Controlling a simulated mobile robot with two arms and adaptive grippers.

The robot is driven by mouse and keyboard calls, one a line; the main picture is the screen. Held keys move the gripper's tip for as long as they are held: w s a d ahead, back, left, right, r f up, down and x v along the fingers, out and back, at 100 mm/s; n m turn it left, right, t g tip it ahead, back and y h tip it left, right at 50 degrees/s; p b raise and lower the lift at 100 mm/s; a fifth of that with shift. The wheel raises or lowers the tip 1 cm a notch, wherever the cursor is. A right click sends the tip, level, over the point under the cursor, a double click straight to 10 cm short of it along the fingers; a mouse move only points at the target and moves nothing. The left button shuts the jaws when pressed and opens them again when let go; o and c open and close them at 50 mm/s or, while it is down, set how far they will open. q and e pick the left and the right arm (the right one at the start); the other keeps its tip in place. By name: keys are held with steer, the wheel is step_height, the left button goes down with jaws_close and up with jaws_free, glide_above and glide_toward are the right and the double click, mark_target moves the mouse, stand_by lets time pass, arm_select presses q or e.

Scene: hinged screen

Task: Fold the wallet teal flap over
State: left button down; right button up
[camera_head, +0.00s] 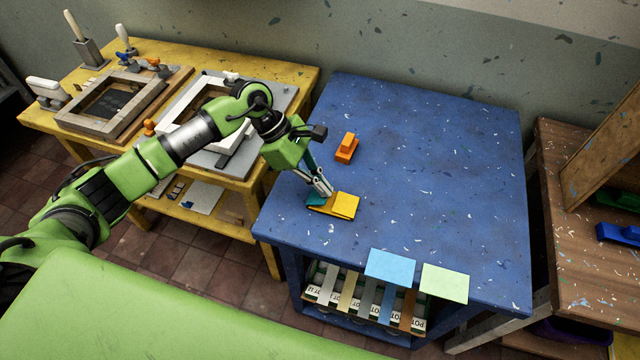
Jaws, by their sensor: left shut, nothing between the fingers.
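The wallet (344,206) lies on the blue table, near its left front part. Its yellow part shows on the right, and a small piece of the teal flap (316,199) shows at its left end. My left gripper (326,192) points down at the wallet's left end, with its fingers shut and nothing between them. The fingertips are at or just above the teal part; I cannot tell whether they touch it. The fingers hide some of the flap. My right gripper is not in view.
An orange block (347,148) stands on the blue table (430,170) behind the wallet. Light blue (390,267) and light green (444,283) sheets are at the front edge. A yellow bench (285,75) with wooden frames is on the left. The table's right side is clear.

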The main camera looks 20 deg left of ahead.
arm_select(q)
steer(key=shift+f, duration=0.1)
steer(key=shift+d+f+b, duration=0.25)
steer(key=shift+f+b, duration=0.5)
steer(key=shift+b, duration=0.15)
steer(key=shift+a+r, duration=0.1)
steer(key=shift+r, duration=0.2)
steer(key=p+v, duration=0.2)
steer(key=v, duration=0.5)
steer(key=shift+a+r, duration=0.2)
steer(key=shift+r, duration=0.05)
